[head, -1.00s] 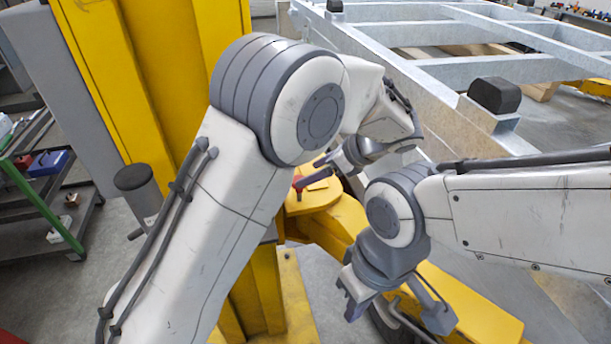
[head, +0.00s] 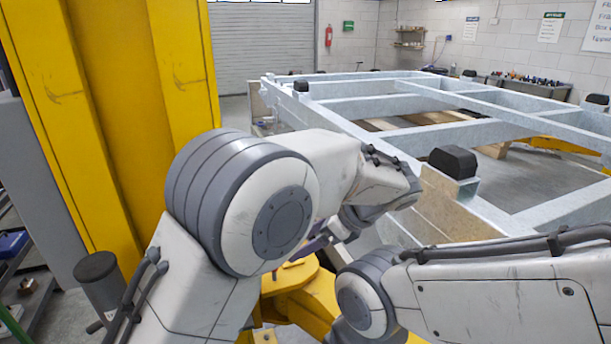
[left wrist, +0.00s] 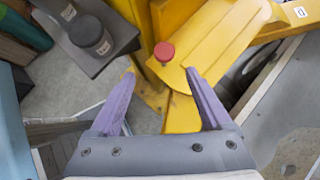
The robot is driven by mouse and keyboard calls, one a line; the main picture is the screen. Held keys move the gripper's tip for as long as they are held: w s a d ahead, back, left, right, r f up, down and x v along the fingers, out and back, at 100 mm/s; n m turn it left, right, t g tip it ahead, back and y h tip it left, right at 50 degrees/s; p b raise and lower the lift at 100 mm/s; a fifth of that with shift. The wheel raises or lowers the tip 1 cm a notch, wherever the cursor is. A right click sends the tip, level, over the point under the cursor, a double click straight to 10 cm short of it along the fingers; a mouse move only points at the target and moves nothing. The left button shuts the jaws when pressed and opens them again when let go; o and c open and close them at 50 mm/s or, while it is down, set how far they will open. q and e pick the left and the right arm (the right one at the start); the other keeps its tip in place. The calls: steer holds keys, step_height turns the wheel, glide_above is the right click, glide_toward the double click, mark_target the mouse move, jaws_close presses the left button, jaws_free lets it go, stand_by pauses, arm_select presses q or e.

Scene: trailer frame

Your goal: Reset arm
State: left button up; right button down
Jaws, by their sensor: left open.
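My left arm comes in from the left in the head view. Its gripper (head: 318,241) is partly hidden behind the arm, above a yellow part (head: 290,276). In the left wrist view the two purple fingers of my left gripper (left wrist: 160,73) stand wide apart with nothing between them. A red round knob (left wrist: 164,52) on the yellow part shows just beyond the fingertips. My right arm comes in from the right in the head view, and its gripper is below the picture edge.
The galvanised trailer frame (head: 395,133) with black caps (head: 453,161) stands ahead and to the right. A yellow column (head: 120,100) rises close on the left. Grey floor shows at the lower left. A fire extinguisher (head: 328,37) hangs on the back wall.

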arm_select(q)
steer(key=s+a+f+n+g+h, duration=0.1)
steer(key=s+n+h, duration=0.3)
steer(key=s, duration=0.9)
steer(key=s+a+f+n+g+h, duration=0.2)
steer(key=s+a+f+n+h, duration=0.1)
steer(key=s+n, duration=0.8)
steer(key=s+a+h, duration=0.1)
steer(key=s, duration=0.2)
steer(key=shift+f+h, duration=0.35)
steer(key=shift+h, duration=0.05)
